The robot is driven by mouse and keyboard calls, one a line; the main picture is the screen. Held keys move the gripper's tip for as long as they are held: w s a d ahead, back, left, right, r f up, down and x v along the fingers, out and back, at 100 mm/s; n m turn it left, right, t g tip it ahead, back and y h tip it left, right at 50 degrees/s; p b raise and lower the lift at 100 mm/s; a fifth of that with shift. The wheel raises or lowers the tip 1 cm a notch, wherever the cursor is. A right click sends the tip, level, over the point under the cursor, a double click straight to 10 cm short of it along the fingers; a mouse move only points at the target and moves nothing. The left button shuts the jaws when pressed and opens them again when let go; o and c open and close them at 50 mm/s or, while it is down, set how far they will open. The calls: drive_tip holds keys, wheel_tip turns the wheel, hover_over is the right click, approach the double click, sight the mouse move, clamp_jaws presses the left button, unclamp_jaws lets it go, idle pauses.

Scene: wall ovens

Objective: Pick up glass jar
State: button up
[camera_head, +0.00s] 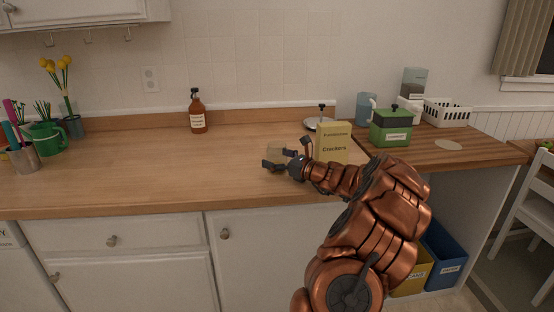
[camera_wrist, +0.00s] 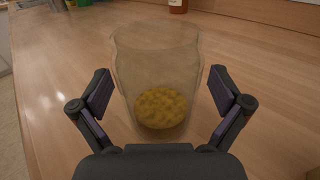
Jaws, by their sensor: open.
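The glass jar (camera_wrist: 155,68) is transparent, with a yellowish layer of contents at its bottom. It stands on the wooden counter in the wrist view, between the two open fingers of my gripper (camera_wrist: 155,93). Gaps show between each finger and the jar. In the head view the jar (camera_head: 277,149) is small and faint, partly hidden by my gripper (camera_head: 282,158), which is low over the counter.
A yellow crackers box (camera_head: 333,146) stands close to the right of my gripper. A brown bottle (camera_head: 198,112) stands at the back. A green canister (camera_head: 391,128) is on the right counter. The counter's left middle (camera_head: 120,165) is clear.

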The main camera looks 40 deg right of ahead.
sight(277, 148)
drive_tip(key=shift+c, duration=0.3)
drive_tip(key=c, duration=1.3)
drive_tip(key=shift+r, duration=0.6)
drive_tip(key=shift+s+r, duration=0.2)
drive_tip(key=shift+r, duration=0.4)
drive_tip(key=shift+s+r, duration=0.15)
drive_tip(key=shift+r, duration=0.45)
drive_tip(key=s+a+r, duration=0.1)
drive_tip(key=s+a, duration=0.3)
drive_tip(key=s, duration=1.1)
drive_tip(key=shift+r+b, duration=0.15)
drive_tip(key=shift+b, duration=0.3)
